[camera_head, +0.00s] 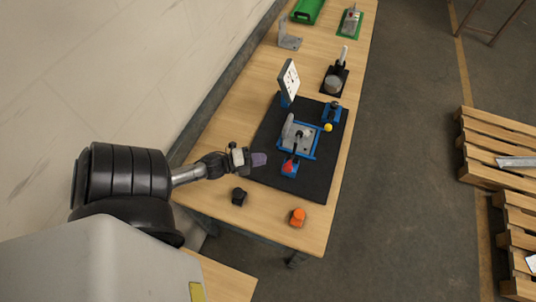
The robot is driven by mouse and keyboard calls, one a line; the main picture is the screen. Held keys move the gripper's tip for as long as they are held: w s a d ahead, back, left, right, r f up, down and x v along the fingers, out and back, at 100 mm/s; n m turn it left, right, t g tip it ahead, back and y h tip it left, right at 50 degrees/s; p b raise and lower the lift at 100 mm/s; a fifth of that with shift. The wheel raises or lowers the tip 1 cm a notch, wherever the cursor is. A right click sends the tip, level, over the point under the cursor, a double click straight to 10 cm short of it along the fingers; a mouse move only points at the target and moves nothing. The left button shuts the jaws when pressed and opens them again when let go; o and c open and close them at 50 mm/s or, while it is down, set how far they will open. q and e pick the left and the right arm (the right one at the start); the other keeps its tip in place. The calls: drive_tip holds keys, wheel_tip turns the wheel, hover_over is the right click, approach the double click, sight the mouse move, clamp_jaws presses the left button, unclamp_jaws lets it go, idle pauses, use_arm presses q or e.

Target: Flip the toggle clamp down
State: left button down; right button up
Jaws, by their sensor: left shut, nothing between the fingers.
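A blue fixture (312,153) with a grey metal part (297,133) stands on a black mat (312,190). At its near side is a small blue piece with a red part (289,167), which looks like the toggle clamp; it is too small to tell its handle's position for sure. A second blue device (331,112) with a yellow ball knob (328,127) stands at the fixture's far right. My left gripper (260,159) is shut and empty, left of the red part and apart from it, above the mat's left edge. My right gripper is out of view.
A white panel (289,82) stands behind the fixture. Further back are a black-based device (335,82), a grey bracket (289,36) and a green case (307,11). Pallets (497,145) lie right.

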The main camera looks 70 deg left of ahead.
sight(293, 154)
use_arm(q)
drive_tip(key=w+b, duration=0.1)
drive_tip(key=w, duration=0.2)
drive_tip(key=w+f+b, duration=0.1)
drive_tip(key=w, duration=0.3)
drive_tip(key=w+b, duration=0.2)
drive_tip(key=w, duration=0.1)
drive_tip(key=shift+w+a+f, duration=0.25)
drive_tip(key=shift+a, duration=0.15)
drive_tip(key=shift+w+a+b, duration=0.3)
drive_tip(key=shift+w+a, duration=0.1)
drive_tip(key=shift+w, duration=0.1)
